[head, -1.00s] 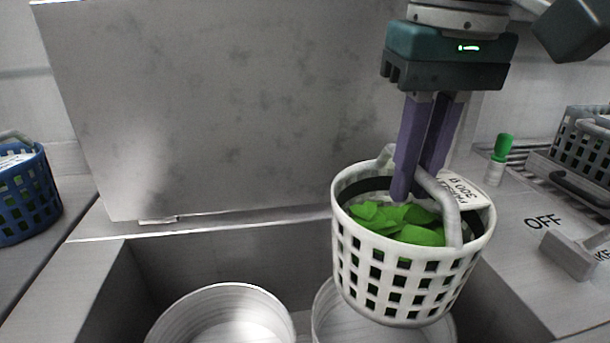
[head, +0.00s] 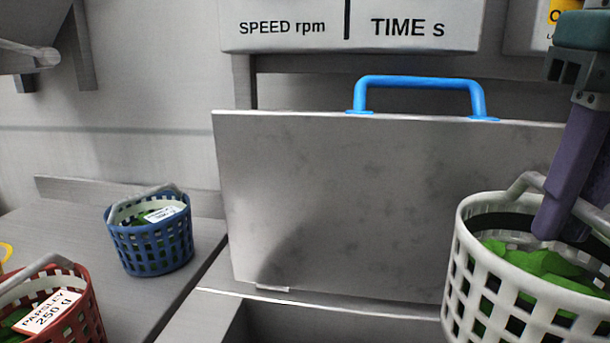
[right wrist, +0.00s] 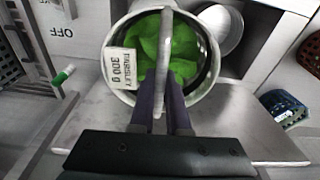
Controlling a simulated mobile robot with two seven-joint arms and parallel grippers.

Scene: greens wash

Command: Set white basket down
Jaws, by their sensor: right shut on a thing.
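The white basket (head: 485,290) is at the right edge of the head view, cut off by the frame. It holds green leaves (head: 540,265) and hangs upright from its grey handle. My right gripper (head: 552,222) has its purple fingers shut on that handle. In the right wrist view the basket (right wrist: 112,62) shows from above with a label reading parsley 300 g, and the fingers (right wrist: 160,108) close around the handle. What lies directly under the basket is hidden in the head view. My left gripper is not in view.
A blue basket (head: 150,247) and a red basket (head: 62,318), labelled parsley 250 g, stand on the left counter (head: 60,225). An upright metal lid (head: 380,210) with a blue handle (head: 420,82) stands behind. A round white container (right wrist: 222,28) shows beyond the basket in the wrist view.

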